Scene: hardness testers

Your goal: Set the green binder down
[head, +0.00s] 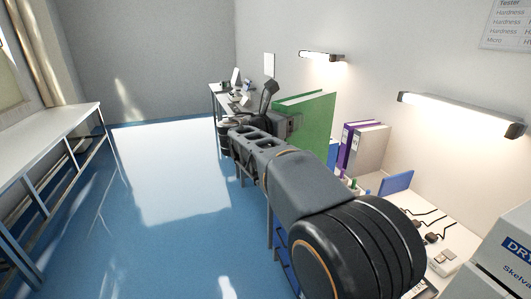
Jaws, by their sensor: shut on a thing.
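The green binder (318,121) stands upright beyond the end of my arm, to the right of the picture's middle. Its green cover faces me and its pale page edge shows along the top. My gripper (292,124) is at the binder's left edge and is shut on it. The fingertips are mostly hidden by my own arm and the binder. The binder's lower part is partly covered by my arm, so I cannot tell whether it touches the bench below.
A purple binder (347,146) and a grey-white one (371,148) stand on the bench along the right wall. A blue item (396,183), cables and a boxy machine (503,262) are nearer. A long white table (50,133) stands left. The blue floor (180,245) between is clear.

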